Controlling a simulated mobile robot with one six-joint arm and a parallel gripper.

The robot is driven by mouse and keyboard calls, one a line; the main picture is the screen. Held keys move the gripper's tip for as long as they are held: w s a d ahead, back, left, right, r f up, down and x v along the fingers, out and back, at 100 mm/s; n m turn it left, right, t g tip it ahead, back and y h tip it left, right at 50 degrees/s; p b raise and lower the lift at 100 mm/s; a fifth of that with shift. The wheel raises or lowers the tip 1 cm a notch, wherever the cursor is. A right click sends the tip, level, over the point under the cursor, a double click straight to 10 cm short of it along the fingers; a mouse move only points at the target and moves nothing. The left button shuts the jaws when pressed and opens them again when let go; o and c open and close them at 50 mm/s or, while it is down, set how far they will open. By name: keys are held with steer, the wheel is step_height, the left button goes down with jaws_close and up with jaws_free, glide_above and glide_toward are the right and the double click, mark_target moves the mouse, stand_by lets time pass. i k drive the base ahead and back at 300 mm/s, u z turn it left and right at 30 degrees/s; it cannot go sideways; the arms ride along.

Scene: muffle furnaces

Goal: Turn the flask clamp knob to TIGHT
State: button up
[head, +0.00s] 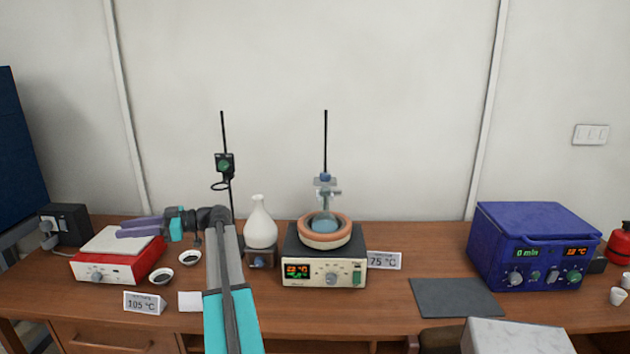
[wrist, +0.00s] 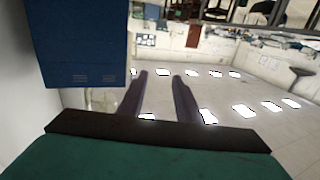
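The flask clamp (head: 327,187) sits on a black rod above a heating plate (head: 325,272) at the centre of the bench. A small blue knob (head: 325,177) shows on the clamp; its setting is too small to read. The clamp is over a flask with blue contents (head: 325,224), set in a tan ring-shaped bath. My gripper (head: 119,228) is at the left, pointing left above the red and white plate, well apart from the clamp. In the wrist view its two purple fingers (wrist: 160,76) are apart with nothing between them.
A second rod with a green-and-black device (head: 224,165) and a white flask (head: 260,224) stand between my gripper and the clamp. A red plate unit (head: 104,274) is under my gripper. A blue furnace (head: 531,246) stands right, beside a dark mat (head: 455,298).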

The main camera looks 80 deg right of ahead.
mark_target(324, 176)
steer(key=u, duration=0.1)
steer(key=k, duration=1.2)
steer(key=z, duration=1.55)
steer(key=i, duration=1.05)
steer(key=u, duration=0.1)
